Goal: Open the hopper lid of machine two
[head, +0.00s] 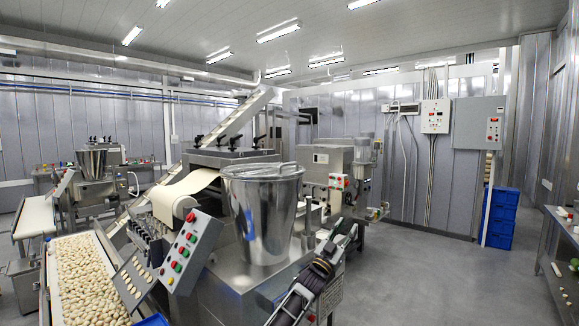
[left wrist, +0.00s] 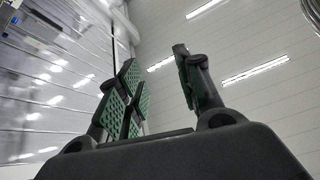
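A large steel hopper (head: 262,222) stands on the near machine, its lid (head: 262,171) lying flat across the top with a handle bar on it. The lid looks closed. A smaller steel hopper (head: 92,163) stands on a machine farther back at left; I cannot read which machine is number two. My left gripper (head: 343,232) is to the right of the large hopper, below its rim and apart from it. In the left wrist view my left gripper (left wrist: 157,80) has its green-padded fingers spread with nothing between them. My right gripper is not in view.
A slanted control panel (head: 184,250) with coloured buttons stands left of the large hopper. A conveyor of filled pasta (head: 90,280) runs at lower left. Blue crates (head: 501,215) are stacked by the back wall. The grey floor (head: 430,270) at right is clear.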

